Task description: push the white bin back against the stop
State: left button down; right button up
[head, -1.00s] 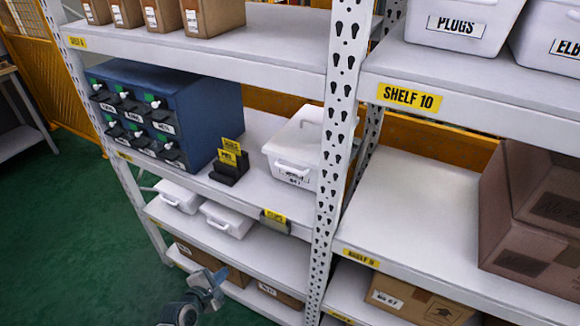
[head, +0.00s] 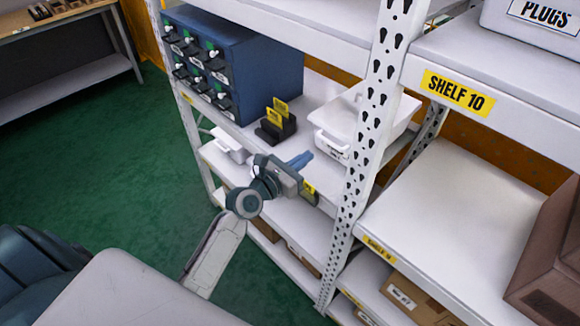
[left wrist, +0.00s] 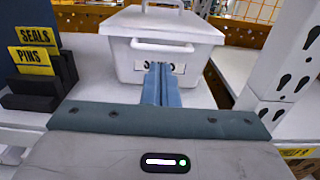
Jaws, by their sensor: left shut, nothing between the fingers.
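The white bin (head: 358,118) stands on the middle shelf, left of the perforated upright. Its lid, front handle and label face me, and the upright hides part of it in the head view. It also shows in the left wrist view (left wrist: 168,45). My left gripper (head: 306,158) is shut and empty, in front of the bin at the shelf's front edge. In the left wrist view its blue fingertips (left wrist: 160,68) overlap the label below the handle. I cannot tell whether they touch the bin. I cannot make out the stop behind the bin. My right gripper is not in view.
A black holder (head: 275,128) with yellow SEALS and PINS cards stands left of the bin, beside a blue drawer cabinet (head: 235,62). The perforated upright (head: 376,120) stands close on the right. Bare shelf (left wrist: 90,85) lies between holder and bin.

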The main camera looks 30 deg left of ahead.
aim_at(327, 141)
pick_arm(q)
jog(key=x, duration=0.4)
jog(key=shift+w+p, duration=0.3)
jog(key=shift+w+d, duration=0.3)
jog(key=shift+w, duration=0.35)
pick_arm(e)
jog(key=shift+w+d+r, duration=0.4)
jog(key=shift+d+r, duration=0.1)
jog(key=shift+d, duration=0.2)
pick_arm(q)
jog(key=shift+w+d+r+p, duration=0.15)
jog(key=shift+w+r+p, duration=0.05)
jog(key=shift+w+p, duration=0.35)
jog(key=shift+s+f, duration=0.1)
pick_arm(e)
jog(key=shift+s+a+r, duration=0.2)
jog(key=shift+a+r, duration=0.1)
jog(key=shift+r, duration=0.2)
